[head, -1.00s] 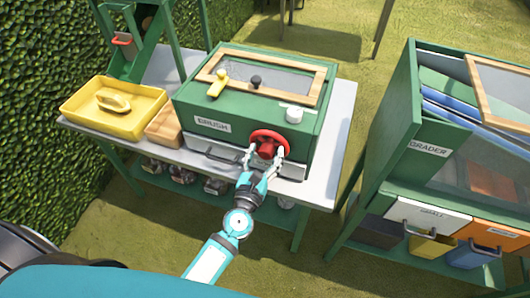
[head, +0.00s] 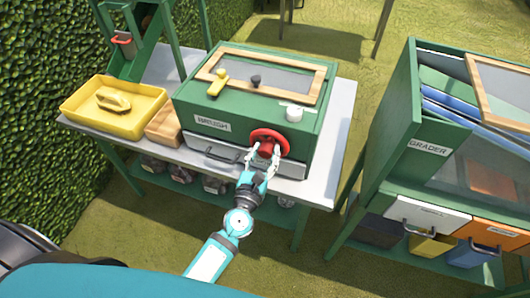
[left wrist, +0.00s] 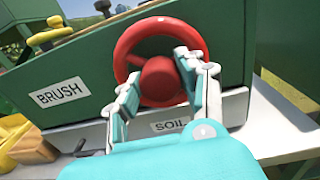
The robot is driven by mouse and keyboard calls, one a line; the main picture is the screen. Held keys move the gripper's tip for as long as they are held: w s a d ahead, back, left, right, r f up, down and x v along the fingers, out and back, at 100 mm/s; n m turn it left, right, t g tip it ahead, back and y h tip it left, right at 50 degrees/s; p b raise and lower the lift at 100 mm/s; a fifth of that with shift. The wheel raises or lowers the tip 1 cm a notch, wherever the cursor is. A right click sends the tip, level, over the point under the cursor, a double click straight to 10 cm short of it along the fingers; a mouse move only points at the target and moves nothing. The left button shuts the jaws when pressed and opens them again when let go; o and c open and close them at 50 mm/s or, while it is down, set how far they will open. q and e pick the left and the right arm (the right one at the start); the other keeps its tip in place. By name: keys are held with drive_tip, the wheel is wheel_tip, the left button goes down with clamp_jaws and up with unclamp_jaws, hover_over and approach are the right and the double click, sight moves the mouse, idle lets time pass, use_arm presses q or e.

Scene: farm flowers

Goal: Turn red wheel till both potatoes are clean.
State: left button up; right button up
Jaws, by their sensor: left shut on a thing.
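The red wheel (head: 268,133) is on the front of the green box labelled BRUSH (head: 235,105). My left gripper (head: 264,152) reaches it from the front and is shut on its red hub. The left wrist view also shows the red wheel (left wrist: 122,48) with one finger of my left gripper (left wrist: 157,78) on each side of the hub, inside the rim. The potatoes are not visible; the wood-framed window (head: 285,78) on the box top looks plain grey. My right gripper is not in view.
A yellow tray (head: 72,109) holding a yellow brush (head: 113,101) and a wooden block (head: 164,127) are left of the box. A SOIL drawer (left wrist: 168,126) is under the wheel. The GRADER stand (head: 428,149) is at right, with grass between.

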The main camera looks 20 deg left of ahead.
use_arm(q)
drive_tip(key=m, duration=0.7)
drive_tip(key=shift+p, duration=0.35)
drive_tip(key=m, duration=0.3)
drive_tip(key=shift+m+p, duration=0.4)
drive_tip(key=m+p, duration=0.1)
drive_tip(key=m, duration=0.2)
drive_tip(key=shift+m+h, duration=0.3)
drive_tip(key=m+p, duration=0.1)
drive_tip(key=m, duration=0.2)
drive_tip(key=shift+f+m, duration=0.1)
drive_tip(key=shift+m, duration=0.3)
drive_tip(key=m+p, duration=0.1)
drive_tip(key=m, duration=0.2)
drive_tip(key=shift+m, duration=0.4)
drive_tip(key=m+p, duration=0.2)
drive_tip(key=m, duration=0.4)
drive_tip(key=shift+f, duration=0.15)
drive_tip(key=shift+m+h, duration=0.3)
drive_tip(key=shift+m, duration=0.1)
